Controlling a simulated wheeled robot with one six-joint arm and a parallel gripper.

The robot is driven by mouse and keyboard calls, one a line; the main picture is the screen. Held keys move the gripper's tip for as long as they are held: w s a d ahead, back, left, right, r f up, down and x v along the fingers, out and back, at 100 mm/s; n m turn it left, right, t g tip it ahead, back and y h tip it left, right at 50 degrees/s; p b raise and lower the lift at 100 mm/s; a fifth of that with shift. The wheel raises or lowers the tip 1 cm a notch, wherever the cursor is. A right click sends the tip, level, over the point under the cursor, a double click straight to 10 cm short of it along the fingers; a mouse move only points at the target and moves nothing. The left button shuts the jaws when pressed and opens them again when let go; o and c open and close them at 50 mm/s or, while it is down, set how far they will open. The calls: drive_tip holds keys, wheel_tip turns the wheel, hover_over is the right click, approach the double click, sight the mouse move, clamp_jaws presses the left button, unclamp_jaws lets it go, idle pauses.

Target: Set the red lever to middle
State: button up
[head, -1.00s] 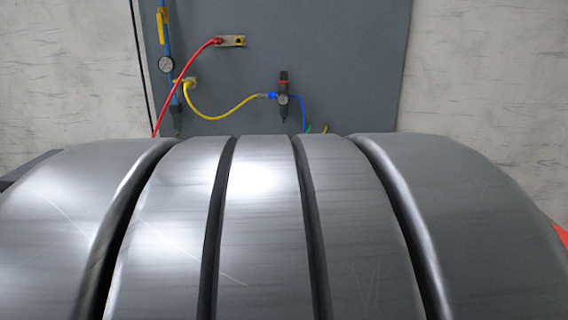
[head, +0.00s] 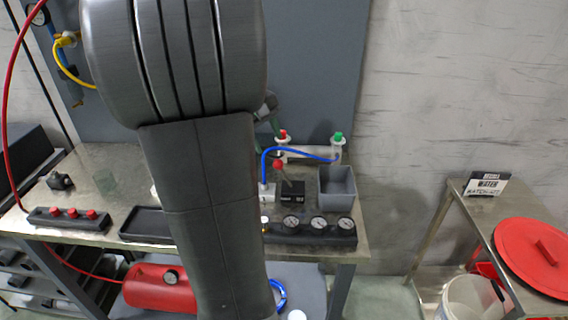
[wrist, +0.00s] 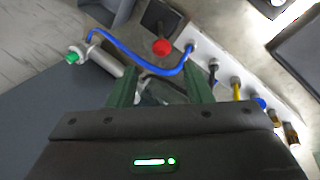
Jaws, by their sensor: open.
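The red lever has a round red knob (head: 278,165) on a thin stem, rising from a black base (head: 291,194) on the bench. In the head view the stem leans slightly left. In the wrist view the red knob (wrist: 161,47) lies beyond my fingertips, about midway between them, with the black base (wrist: 158,17) behind it. My gripper (wrist: 160,84) is open, its two green fingers apart and the knob not between them. In the head view my arm hides most of the gripper.
A blue hose (head: 300,153) arches close to the lever, and it crosses ahead of my fingers in the wrist view (wrist: 140,66). A grey bin (head: 338,188) stands right of the lever. A gauge block (head: 310,232) lies in front. The steel bench (head: 105,160) continues left.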

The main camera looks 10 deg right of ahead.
sight(281, 167)
drive_tip(key=x, duration=1.3)
drive_tip(key=shift+s+a, duration=0.1)
drive_tip(key=shift+s, duration=0.05)
clamp_jaws()
